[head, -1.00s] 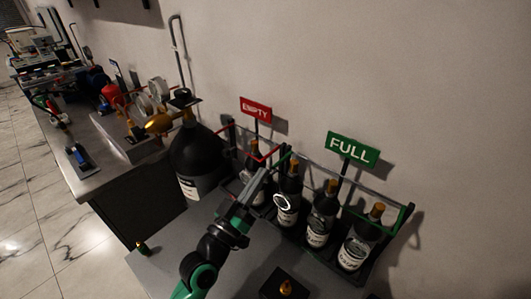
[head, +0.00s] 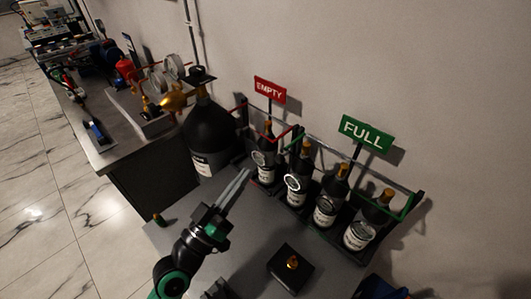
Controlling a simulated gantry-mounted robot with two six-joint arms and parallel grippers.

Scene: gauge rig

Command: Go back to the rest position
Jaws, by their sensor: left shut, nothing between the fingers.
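My left gripper (head: 243,175) reaches in over the grey bench from the lower left. Its two long fingers are together, with nothing between them. The fingertips appear just in front of the bottle rack, near the bottle under the red EMPTY sign (head: 270,90); whether they touch anything cannot be told. Several dark bottles with gold tops and white labels, such as the rightmost one (head: 366,225), stand upright in the rack. A green FULL sign (head: 367,133) rises behind them.
A large black cylinder (head: 210,135) with a brass fitting stands left of the rack. A cluttered side counter (head: 98,143) is at the left.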

